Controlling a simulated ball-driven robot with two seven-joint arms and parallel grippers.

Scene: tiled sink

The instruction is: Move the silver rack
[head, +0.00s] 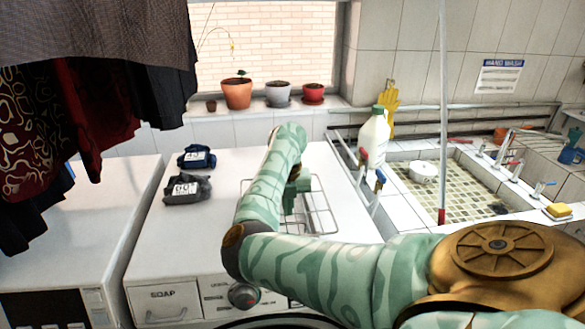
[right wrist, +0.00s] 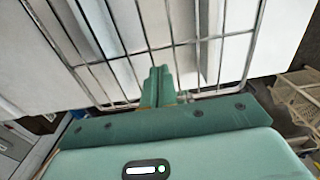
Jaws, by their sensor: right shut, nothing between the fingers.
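The silver rack (head: 327,204) is a wire grid on top of the white washing machine, partly hidden behind my right arm. In the right wrist view its wires (right wrist: 215,38) fill the upper part of the picture. My right gripper (head: 298,196) is over the rack, beside its wires. In the right wrist view its green fingers (right wrist: 158,74) are together near the rack's near edge, with nothing held between them. Whether they touch a wire I cannot tell. My left gripper is not in view.
A white bottle (head: 374,138) stands at the right, beside the tiled sink (head: 435,190). Potted plants (head: 237,93) line the sill. Clothes (head: 85,100) hang at the upper left. The machine's left top is mostly clear.

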